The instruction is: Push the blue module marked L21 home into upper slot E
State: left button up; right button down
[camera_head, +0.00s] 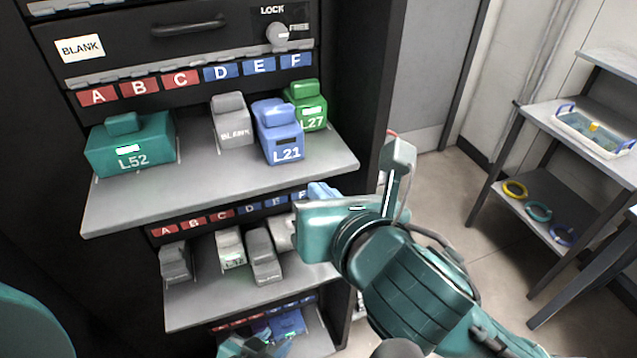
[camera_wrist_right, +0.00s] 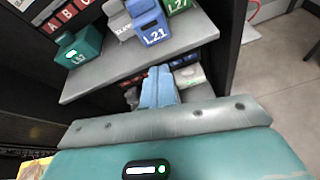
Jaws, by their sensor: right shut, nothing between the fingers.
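The blue module marked L21 (camera_head: 280,132) sits upright on the upper shelf under the blue E label (camera_head: 259,66). Its front stands further out than the neighbouring grey BLANK module (camera_head: 232,120) and green L27 module (camera_head: 307,105). L21 also shows at the top of the right wrist view (camera_wrist_right: 152,30). My right gripper (camera_head: 318,191) is below and in front of the upper shelf, apart from L21. Its blue fingers are together and empty in the right wrist view (camera_wrist_right: 158,88). My left gripper (camera_head: 258,345) shows only partly at the bottom edge; its fingers are unclear.
A teal L52 module (camera_head: 130,145) stands at the left of the upper shelf (camera_head: 215,190). A lower shelf (camera_head: 215,303) holds several grey and white modules, close to my right gripper. A side rack (camera_head: 535,130) with a tray stands at right; floor between is clear.

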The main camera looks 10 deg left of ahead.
aim_at(279, 130)
jog(key=shift+w+a+f+n, duration=0.4)
jog(key=shift+w+a, duration=1.45)
jog(key=shift+w, duration=0.7)
jog(key=shift+w+a+f+n, duration=0.25)
jog(key=shift+w+a+n, duration=0.15)
jog(key=shift+w+a, duration=1.8)
jog(key=shift+w+a+f+n, duration=0.4)
jog(key=shift+w+a, duration=1.05)
jog(key=shift+w, duration=1.45)
jog(key=shift+s+d, duration=0.75)
jog(key=shift+s, duration=0.35)
jog(key=shift+s+d, duration=0.8)
jog(key=shift+s, duration=0.35)
jog(key=shift+s+d, duration=0.75)
jog(key=shift+s, duration=0.35)
